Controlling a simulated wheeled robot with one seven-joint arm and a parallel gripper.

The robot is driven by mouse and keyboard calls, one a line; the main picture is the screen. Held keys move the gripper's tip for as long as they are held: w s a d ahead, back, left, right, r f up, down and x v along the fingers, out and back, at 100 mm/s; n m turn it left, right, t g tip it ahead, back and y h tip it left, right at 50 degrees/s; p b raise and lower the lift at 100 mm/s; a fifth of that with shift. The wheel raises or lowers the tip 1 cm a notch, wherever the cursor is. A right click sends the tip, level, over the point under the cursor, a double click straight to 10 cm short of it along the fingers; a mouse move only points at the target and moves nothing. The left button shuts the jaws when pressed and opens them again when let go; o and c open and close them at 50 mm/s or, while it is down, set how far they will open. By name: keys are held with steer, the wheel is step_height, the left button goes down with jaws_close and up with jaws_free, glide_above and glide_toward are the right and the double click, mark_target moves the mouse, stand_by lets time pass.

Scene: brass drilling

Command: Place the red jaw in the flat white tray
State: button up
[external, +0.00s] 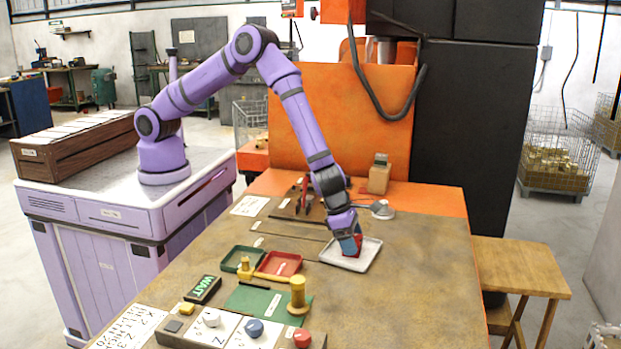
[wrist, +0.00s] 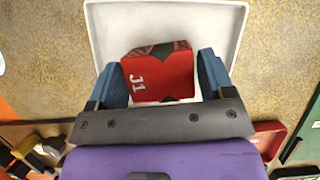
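The red jaw (wrist: 160,78), a red block marked J1 with dark patches on its top edge, is over the floor of the flat white tray (wrist: 105,30). In the external view the tray (external: 368,258) lies on the bench, and the red jaw (external: 358,246) shows partly behind a finger. My gripper (wrist: 163,78) points down with its blue fingers either side of the jaw. A narrow pale gap shows at the right finger; the left finger looks close to or touching the jaw. The fingers look open. Whether the jaw rests fully on the tray floor is hard to tell.
A green tray (external: 240,258) and a red tray (external: 278,264) sit left of the white tray. Yellow brass pieces (external: 297,295) stand nearer the camera, by a control panel (external: 230,328). The bench right of the tray is clear.

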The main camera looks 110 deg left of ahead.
steer(key=shift+o, duration=0.9)
steer(key=shift+r, duration=0.1)
steer(key=s+a+r+n+y, duration=0.1)
steer(key=s+a+r+n, duration=0.2)
steer(key=r, duration=0.5)
steer(key=s+a+r+n, duration=0.15)
steer(key=s+r, duration=0.25)
steer(key=r, duration=0.4)
steer(key=s+a+r+n+y, duration=0.1)
steer(key=s+a+r+n, duration=0.2)
steer(key=r, duration=0.6)
steer(key=s+a+r+n, duration=0.3)
steer(key=s+r+n, duration=0.2)
steer(key=s+r, duration=0.15)
steer(key=s+a+r+n, duration=0.3)
steer(key=s+r+n, duration=0.2)
steer(key=s, duration=0.2)
steer(key=s+a+r+n+h, duration=0.1)
steer(key=s+r+n, duration=0.1)
steer(key=s+n, duration=0.7)
steer(key=s+a+r+n+h, duration=0.1)
steer(key=s+a+r+n, duration=0.1)
steer(key=s+n, duration=0.7)
steer(key=s, duration=0.8)
steer(key=shift+s+a+t, duration=0.3)
steer(key=shift+t, duration=0.1)
steer(key=shift+n, duration=0.25)
